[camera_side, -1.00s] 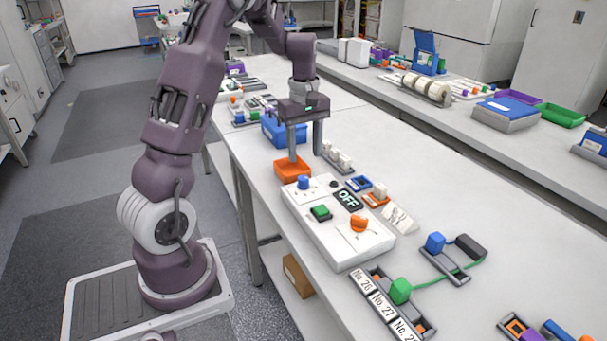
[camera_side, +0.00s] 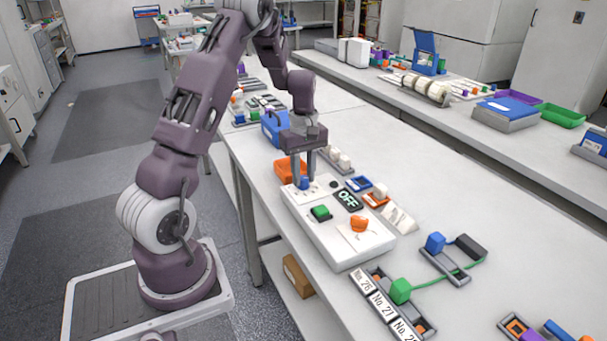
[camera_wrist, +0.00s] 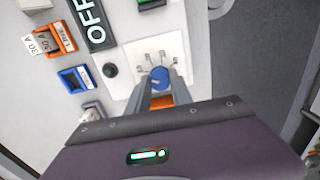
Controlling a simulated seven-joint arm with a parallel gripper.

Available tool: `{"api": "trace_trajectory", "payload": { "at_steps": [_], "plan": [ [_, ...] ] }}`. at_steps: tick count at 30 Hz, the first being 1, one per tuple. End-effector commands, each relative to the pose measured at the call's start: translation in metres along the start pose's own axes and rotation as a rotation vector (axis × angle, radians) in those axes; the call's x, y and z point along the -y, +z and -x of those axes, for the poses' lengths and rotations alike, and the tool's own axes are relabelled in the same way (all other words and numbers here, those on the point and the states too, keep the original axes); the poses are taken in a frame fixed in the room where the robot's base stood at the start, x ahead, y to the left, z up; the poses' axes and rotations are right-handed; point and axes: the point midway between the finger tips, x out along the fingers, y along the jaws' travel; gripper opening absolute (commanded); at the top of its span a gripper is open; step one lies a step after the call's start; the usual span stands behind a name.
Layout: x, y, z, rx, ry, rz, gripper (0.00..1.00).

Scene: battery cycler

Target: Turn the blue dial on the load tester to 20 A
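The blue dial (camera_side: 304,183) is on the far-left corner of the white load tester (camera_side: 334,245). In the wrist view the dial (camera_wrist: 160,78) sits on a white plate (camera_wrist: 178,50) with several marks around it, too small to read. My gripper (camera_side: 303,178) points down over the dial. In the wrist view its two fingers (camera_wrist: 161,88) are apart, one on either side of the dial. I cannot tell whether they touch it. The fingers hide part of the dial in the side view.
The tester also carries a green button (camera_side: 320,212), an orange knob (camera_side: 359,224) and an OFF display (camera_side: 348,200). An orange bin (camera_side: 287,170) stands just behind it. Small labelled blocks (camera_side: 376,199) lie to its right.

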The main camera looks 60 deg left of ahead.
Motion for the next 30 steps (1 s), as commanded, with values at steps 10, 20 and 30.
{"api": "trace_trajectory", "payload": {
  "at_steps": [10,20,30],
  "plan": [
    [-0.0001,0.0001,0.0005,0.000,0.001,-0.040,0.00],
    [0.0002,-0.0005,0.0007,-0.001,0.001,-0.262,0.00],
    [0.0001,-0.0002,0.0009,-0.001,0.002,-0.517,0.00]
  ]
}}
